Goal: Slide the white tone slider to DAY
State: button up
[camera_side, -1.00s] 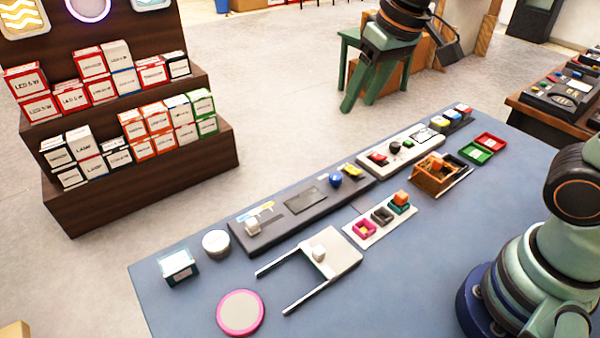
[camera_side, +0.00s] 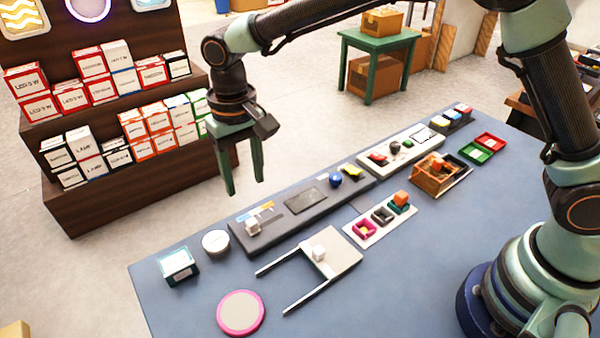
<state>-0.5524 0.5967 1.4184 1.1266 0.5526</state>
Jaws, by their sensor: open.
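The white tone slider (camera_side: 253,226) is a small white block at the left end of a long dark panel (camera_side: 292,222). A blue and orange strip (camera_side: 256,212) runs along the panel just behind it; any lettering is too small to read. My gripper (camera_side: 246,188) is open and empty, fingers pointing down, in the air above and slightly left of the slider. It is not touching the panel.
The panel also carries a dark screen (camera_side: 306,200), a blue knob (camera_side: 336,180) and a yellow piece (camera_side: 351,170). A round white pot (camera_side: 216,243) stands left of the panel. In front lies a pale board (camera_side: 335,253) with two rails and a white block.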

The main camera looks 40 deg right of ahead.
aim_at(252, 221)
notch_tip(252, 221, down, 11)
dwell(0.4)
grip_shut()
dwell(1.4)
